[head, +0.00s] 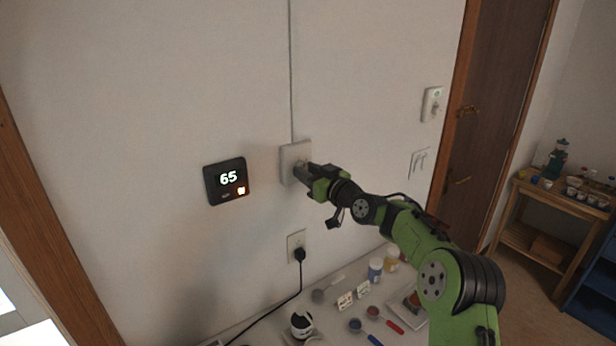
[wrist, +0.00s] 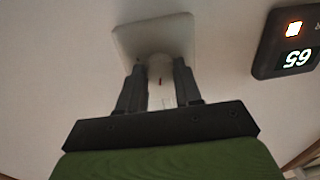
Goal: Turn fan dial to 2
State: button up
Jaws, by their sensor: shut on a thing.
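The fan dial's white wall plate (head: 287,157) is on the wall, with a thin cord running up from it. In the wrist view the plate (wrist: 178,35) is at top centre, and the round white dial knob (wrist: 160,70) with a small red mark sits between my fingers. My gripper (head: 302,173) is at the plate in the head view, hiding most of the dial. In the wrist view my gripper (wrist: 160,82) is shut on the knob, one finger on each side. I cannot read any numbers around the dial.
A black thermostat (head: 226,181) showing 65 is left of the dial. Below is an outlet (head: 294,242) with a black plug and cable. A table (head: 330,320) with spoons and jars stands against the wall. Another switch (head: 431,103) is to the right.

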jog(key=shift+f+m+b, duration=0.15)
jog(key=shift+m+b, duration=0.8)
jog(key=shift+m, duration=3.35)
jog(key=o, duration=1)
jog(key=shift+o, duration=0.2)
jog(key=b+v, duration=0.5)
jog(key=v, duration=1)
jog(key=shift+s+f, duration=0.15)
jog(key=shift+s, duration=0.25)
